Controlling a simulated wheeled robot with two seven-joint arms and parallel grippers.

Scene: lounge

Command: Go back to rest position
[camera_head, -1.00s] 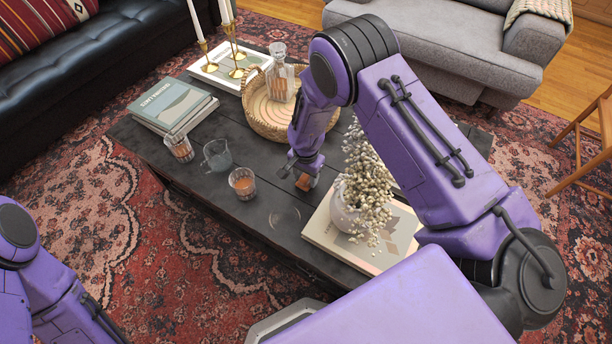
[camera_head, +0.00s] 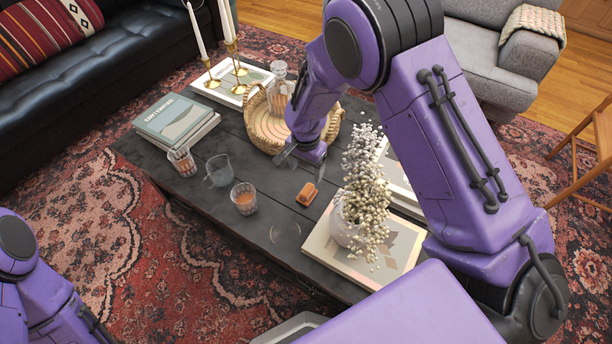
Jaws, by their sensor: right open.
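My right gripper (camera_head: 300,156) is over the dark coffee table (camera_head: 262,205), in the middle of the view, beside the woven tray. It is open and empty, with its fingers partly hidden by its own wrist. A small orange-brown block-like object (camera_head: 307,194) lies on the table just in front of it, apart from the fingers. My left arm (camera_head: 40,285) shows at the lower left; its gripper is out of view.
A woven tray (camera_head: 262,136) with a decanter (camera_head: 278,88), a glass of amber drink (camera_head: 244,198), a glass cup (camera_head: 219,171), a tumbler (camera_head: 181,161), books (camera_head: 176,118) and brass candlesticks (camera_head: 238,65) crowd the table. A flower vase (camera_head: 345,228) stands on books near my right forearm.

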